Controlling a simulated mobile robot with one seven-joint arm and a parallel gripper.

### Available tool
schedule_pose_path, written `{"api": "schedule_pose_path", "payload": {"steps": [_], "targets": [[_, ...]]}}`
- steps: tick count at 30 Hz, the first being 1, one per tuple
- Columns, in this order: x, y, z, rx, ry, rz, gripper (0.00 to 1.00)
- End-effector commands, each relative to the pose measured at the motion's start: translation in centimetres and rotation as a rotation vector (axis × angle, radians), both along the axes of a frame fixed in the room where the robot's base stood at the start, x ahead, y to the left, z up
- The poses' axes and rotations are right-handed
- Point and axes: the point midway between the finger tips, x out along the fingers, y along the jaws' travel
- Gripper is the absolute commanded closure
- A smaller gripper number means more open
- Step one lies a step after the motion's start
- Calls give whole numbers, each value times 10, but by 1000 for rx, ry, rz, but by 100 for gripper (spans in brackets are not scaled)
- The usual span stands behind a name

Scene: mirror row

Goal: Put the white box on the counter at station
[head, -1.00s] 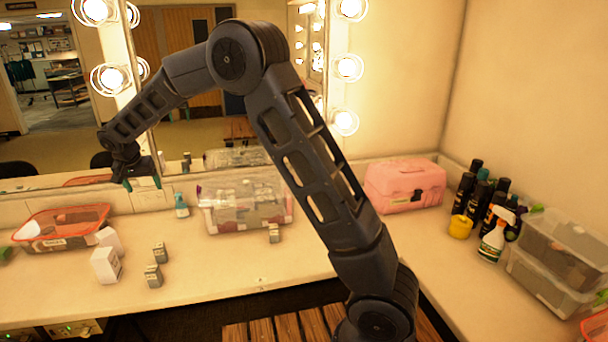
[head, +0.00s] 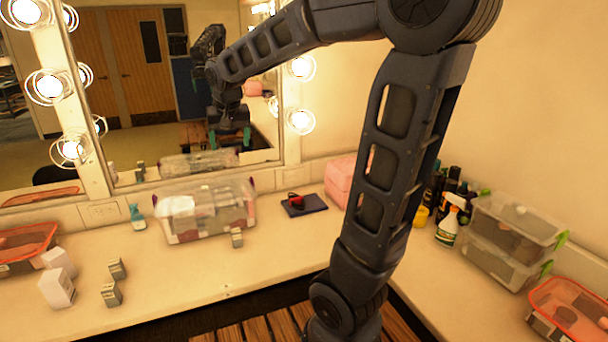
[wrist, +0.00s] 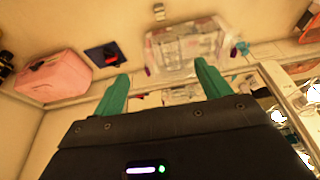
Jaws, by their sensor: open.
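Two white boxes stand close together at the left of the counter (head: 200,275) in the head view: a taller one (head: 57,288) in front and another (head: 59,261) just behind it. My gripper (head: 229,141) is high in front of the mirror, to the right of the white boxes and well apart from them. Its green fingers are spread with nothing between them, as the wrist view (wrist: 162,85) also shows. I cannot make out the white boxes in the wrist view.
Small grey boxes (head: 111,294) stand beside the white boxes. A clear bin (head: 205,212), a dark blue pad (head: 304,206) with a red object, a pink case (head: 345,182), bottles and stacked clear bins (head: 505,245) line the counter. Its front middle is clear.

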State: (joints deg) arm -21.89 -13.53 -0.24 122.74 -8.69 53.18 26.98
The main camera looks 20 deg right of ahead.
Motion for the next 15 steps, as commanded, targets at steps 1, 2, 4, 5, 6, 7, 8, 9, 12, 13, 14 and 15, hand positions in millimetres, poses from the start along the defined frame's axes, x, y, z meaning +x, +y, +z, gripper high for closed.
{"api": "schedule_pose_path", "payload": {"steps": [1,2,4,5,6,7,8,9,12,13,14,15], "targets": [[-14,-18,2,3,-6,-6,24],[-22,-27,3,4,-8,-5,24],[-41,-47,2,3,-13,-4,24],[-49,-55,2,4,-14,-2,24],[-60,-65,0,5,-17,-3,24],[-68,-72,0,4,-20,-2,24],[-77,-79,-2,4,-22,0,24],[-88,-88,-4,3,-26,1,24],[-117,-108,-10,2,-35,4,24],[-126,-113,-13,1,-37,4,24],[-134,-118,-16,0,-40,5,24],[-145,-124,-19,0,-44,6,24]]}}
